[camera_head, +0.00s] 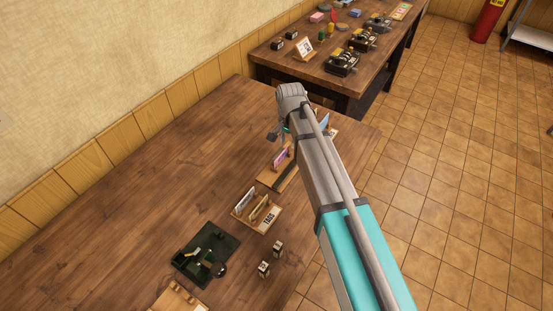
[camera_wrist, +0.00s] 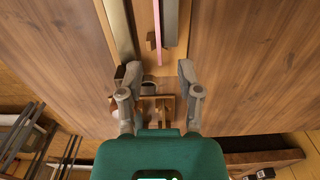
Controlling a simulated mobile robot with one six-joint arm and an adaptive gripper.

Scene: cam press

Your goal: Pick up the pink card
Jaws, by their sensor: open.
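The pink card (camera_head: 281,158) stands on edge in a wooden holder (camera_head: 268,181) on the near table, partly hidden by my arm in the head view. In the wrist view the pink card (camera_wrist: 157,22) shows as a thin edge at top centre, beside a grey strip (camera_wrist: 170,20). My gripper (camera_wrist: 159,73) is open and empty. Its fingers are apart, below the card in the wrist picture, with the card's line falling between them. In the head view my gripper (camera_head: 277,133) is just above the card in the picture, mostly hidden by the wrist.
A blue card (camera_head: 324,121) stands to the right, partly behind my arm. A wooden TAGS rack (camera_head: 257,211), a dark green press (camera_head: 206,254) and two small blocks (camera_head: 271,260) sit nearer. A second table (camera_head: 285,59) holds several machines. The table's left side is clear.

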